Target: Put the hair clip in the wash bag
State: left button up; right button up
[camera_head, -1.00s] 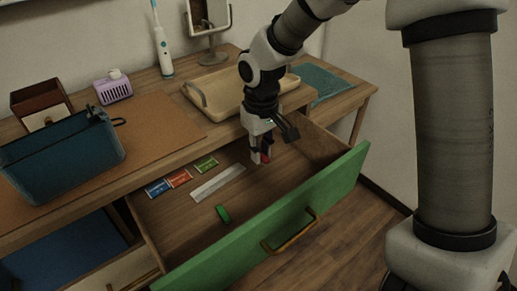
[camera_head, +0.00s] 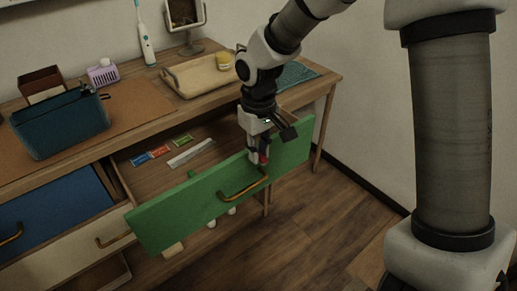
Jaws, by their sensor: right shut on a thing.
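My right gripper (camera_head: 258,160) points down by the right part of the green drawer front. It is shut on a small red thing (camera_head: 264,157), mostly hidden by the fingers; I cannot tell for sure that it is the hair clip. The dark teal, open-topped box-like bag (camera_head: 62,135), which looks like the wash bag, stands on the left of the counter, well left of the gripper. Dark things show at its rim; its inside is mostly hidden. My left gripper is not in view.
The green-fronted drawer (camera_head: 205,203) is open, holding several coloured packets (camera_head: 160,151), a white strip (camera_head: 190,152) and a partly hidden green item (camera_head: 201,173). A tan tray (camera_head: 190,80), yellow jar (camera_head: 223,60), purple basket (camera_head: 103,76), brown box (camera_head: 41,85) and toothbrush (camera_head: 146,42) stand on the counter.

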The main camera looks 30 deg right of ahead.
aim_at(76, 135)
jog(key=k, duration=0.9)
